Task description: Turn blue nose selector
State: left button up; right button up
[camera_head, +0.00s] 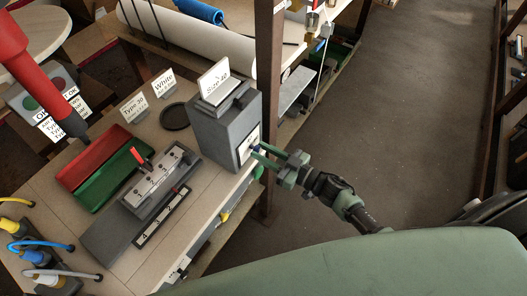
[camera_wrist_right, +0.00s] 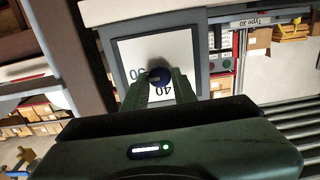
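The selector is a small round blue knob (camera_wrist_right: 160,77) on a white square dial plate (camera_wrist_right: 128,53), with "40" printed upside down near it in the right wrist view. The plate is on the side of a grey box (camera_head: 218,130) at the bench edge; in the head view the knob is mostly hidden by my gripper. My right gripper (camera_head: 260,156) reaches in from the right, fingertips at the dial. Its two green fingers are apart, one on each side of the knob; whether they touch it cannot be told. My left gripper is not in view.
A "Size" sign (camera_head: 214,78) stands on the grey box. Red (camera_head: 88,160) and green (camera_head: 108,178) trays and a grey fixture with a red lever (camera_head: 140,157) lie on the bench. A dark upright post (camera_head: 268,60) rises close beside the box. Open floor (camera_head: 390,110) lies right.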

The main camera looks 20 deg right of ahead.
grip_shut()
jog(key=shift+n, duration=0.3)
jog(key=n+b, duration=0.1)
jog(key=n, duration=0.1)
jog(key=shift+f+n, duration=0.15)
jog(key=shift+n, duration=0.25)
jog(key=n+b, duration=0.2)
jog(key=n, duration=0.3)
jog(key=shift+s, duration=0.1)
jog(key=n+b, duration=0.4)
jog(key=n, duration=0.5)
jog(key=shift+a+f, duration=0.1)
jog(key=shift+n+b, duration=0.3)
jog(key=shift+n, duration=0.1)
jog(key=o, duration=0.9)
grip_release()
